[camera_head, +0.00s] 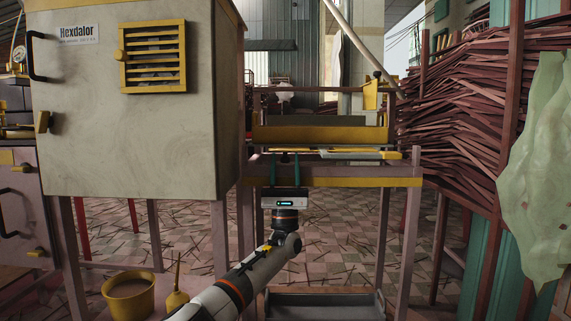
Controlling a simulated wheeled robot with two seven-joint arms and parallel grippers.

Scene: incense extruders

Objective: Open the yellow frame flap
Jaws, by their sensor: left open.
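A yellow-framed louvred panel (153,57) with a round knob at its left edge sits flat against the grey cabinet (130,140), and looks shut. A dark-and-yellow frame (321,134) stands on the rack beyond my left gripper (284,157). I cannot tell which of the two yellow-framed parts is the flap. My left gripper points away from me, its two dark green fingers upright and apart with nothing seen between them. It is at the rack's near edge, right of and below the panel; I cannot tell whether it touches the rack. My right gripper is not in view.
The rack's yellow front rail (350,182) lies beside my gripper. Stacked reddish sticks (465,110) and a pale green cloth (545,165) fill the right side. A yellow bucket (127,297) stands at lower left. Tiled floor (340,235) shows under the rack.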

